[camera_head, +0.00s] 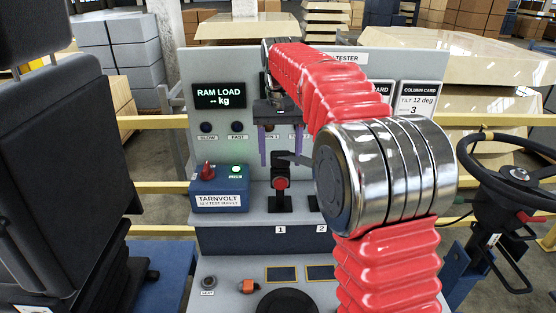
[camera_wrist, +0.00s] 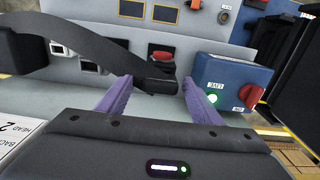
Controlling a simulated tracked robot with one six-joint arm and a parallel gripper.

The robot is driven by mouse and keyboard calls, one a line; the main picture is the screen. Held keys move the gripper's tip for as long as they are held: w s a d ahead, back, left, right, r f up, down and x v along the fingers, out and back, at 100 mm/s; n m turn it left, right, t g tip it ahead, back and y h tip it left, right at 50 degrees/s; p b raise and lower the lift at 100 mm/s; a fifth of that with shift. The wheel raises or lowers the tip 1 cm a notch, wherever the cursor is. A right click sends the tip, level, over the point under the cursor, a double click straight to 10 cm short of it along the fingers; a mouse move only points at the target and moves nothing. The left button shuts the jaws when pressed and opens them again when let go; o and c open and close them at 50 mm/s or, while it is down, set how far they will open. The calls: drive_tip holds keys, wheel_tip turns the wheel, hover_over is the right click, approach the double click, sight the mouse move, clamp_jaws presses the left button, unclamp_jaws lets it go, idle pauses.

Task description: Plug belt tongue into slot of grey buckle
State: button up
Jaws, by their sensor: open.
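A dark buckle with a red button (camera_head: 281,184) stands upright on the grey bench ledge above label 1. Its red button also shows in the wrist view (camera_wrist: 161,56). My gripper (camera_head: 280,155) is above the buckle, its purple fingers pointing down and apart. In the wrist view the fingers (camera_wrist: 155,98) stand either side of the dark end of a black belt (camera_wrist: 110,45), with gaps showing. That belt end, where the tongue would be, lies at the buckle's top. The tongue itself is hidden, so I cannot tell whether it is in the slot.
A blue TARNVOLT box (camera_head: 219,188) with a red knob and green light stands close left of the buckle. A panel with the RAM LOAD display (camera_head: 219,96) rises behind. A black seat (camera_head: 62,160) is at left and a steering wheel (camera_head: 515,175) at right.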

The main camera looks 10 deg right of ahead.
sight(280, 151)
drive_tip(key=shift+c, duration=0.6)
drive_tip(key=c, duration=1.3)
drive_tip(key=shift+r, duration=0.2)
drive_tip(key=shift+r, duration=0.35)
drive_tip(key=shift+r, duration=0.25)
drive_tip(key=shift+r, duration=0.35)
drive_tip(key=shift+r, duration=0.35)
drive_tip(key=shift+r, duration=0.65)
